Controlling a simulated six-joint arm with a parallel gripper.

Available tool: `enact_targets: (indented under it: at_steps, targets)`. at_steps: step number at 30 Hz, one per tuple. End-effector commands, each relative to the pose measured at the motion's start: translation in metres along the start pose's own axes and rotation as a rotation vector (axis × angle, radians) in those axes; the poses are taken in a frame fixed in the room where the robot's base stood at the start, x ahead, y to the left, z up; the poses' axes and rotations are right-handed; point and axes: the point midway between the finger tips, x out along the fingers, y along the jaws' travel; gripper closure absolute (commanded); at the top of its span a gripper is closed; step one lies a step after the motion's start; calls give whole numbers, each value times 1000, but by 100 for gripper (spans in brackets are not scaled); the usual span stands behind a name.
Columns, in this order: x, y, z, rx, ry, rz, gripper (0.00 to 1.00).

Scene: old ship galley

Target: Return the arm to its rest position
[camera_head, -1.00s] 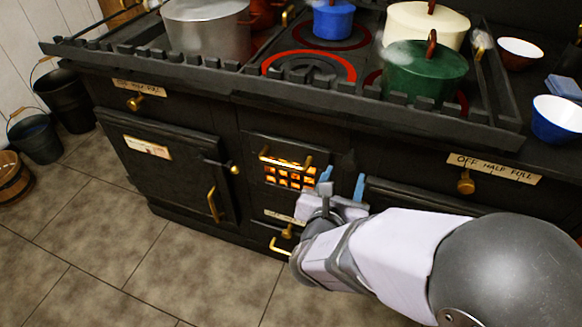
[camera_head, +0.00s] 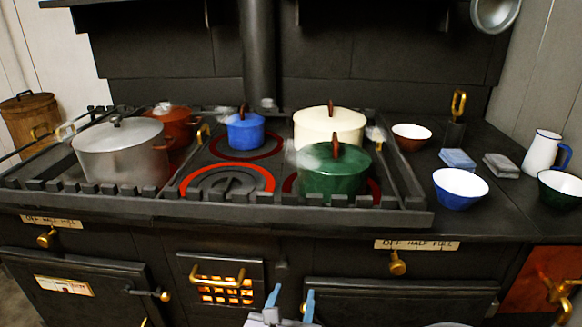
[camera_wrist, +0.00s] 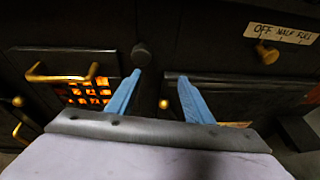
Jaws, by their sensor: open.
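My gripper (camera_head: 291,301) is at the bottom of the head view, low in front of the black stove (camera_head: 300,240). Its two blue fingers stand apart with nothing between them. In the wrist view my gripper (camera_wrist: 158,97) points at the stove front, between the glowing firebox grate (camera_wrist: 85,93) on the left and a dark oven door (camera_wrist: 240,97) on the right. The fingers appear clear of both. Most of my arm is out of the head view.
A silver pot (camera_head: 122,155), a blue pot (camera_head: 246,132), a cream pot (camera_head: 328,127) and a green pot (camera_head: 333,172) stand on the railed stove top. Bowls, folded cloths and a white jug (camera_head: 541,152) stand to the right. Brass knobs and handles stick out from the front.

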Motion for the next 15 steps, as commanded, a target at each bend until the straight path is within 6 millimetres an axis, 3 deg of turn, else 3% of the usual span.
enact_targets:
  at_steps: [7,9,12,15]
  targets:
    - [9,-122,-23,395,127,-421,53]
    - [1,-159,-38,560,162,-574,53]
    - [-18,-200,-62,809,200,-786,53]
    - [-41,-225,-86,1071,219,-990,53]
